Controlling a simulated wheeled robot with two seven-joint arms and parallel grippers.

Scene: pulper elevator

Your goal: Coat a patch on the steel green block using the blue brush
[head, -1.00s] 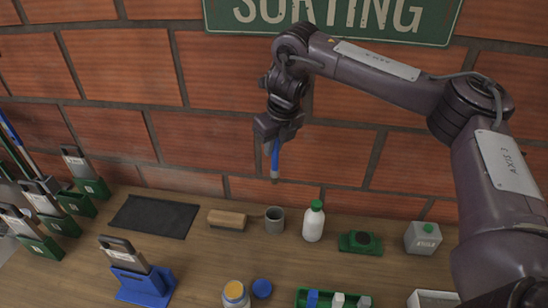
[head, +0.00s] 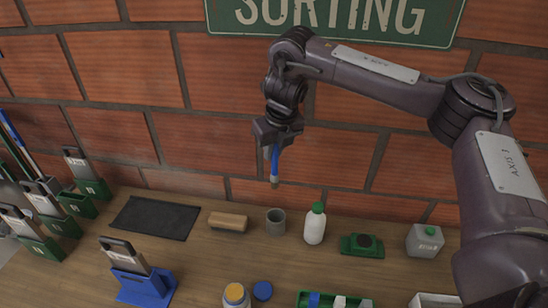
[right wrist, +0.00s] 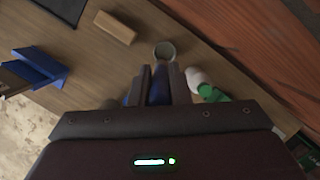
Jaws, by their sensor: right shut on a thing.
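My right gripper (head: 277,142) is shut on the blue brush (head: 275,163), which hangs almost upright with its brownish tip down. It is held in the air in front of the brick wall, above the table. In the right wrist view the fingers (right wrist: 158,84) point towards the grey cup (right wrist: 165,50). Several steel-grey blocks in green bases (head: 85,190) stand at the left; I cannot tell which is the task's block. Another steel-grey block stands in a blue base (head: 145,287) at the front left. My left gripper is out of view.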

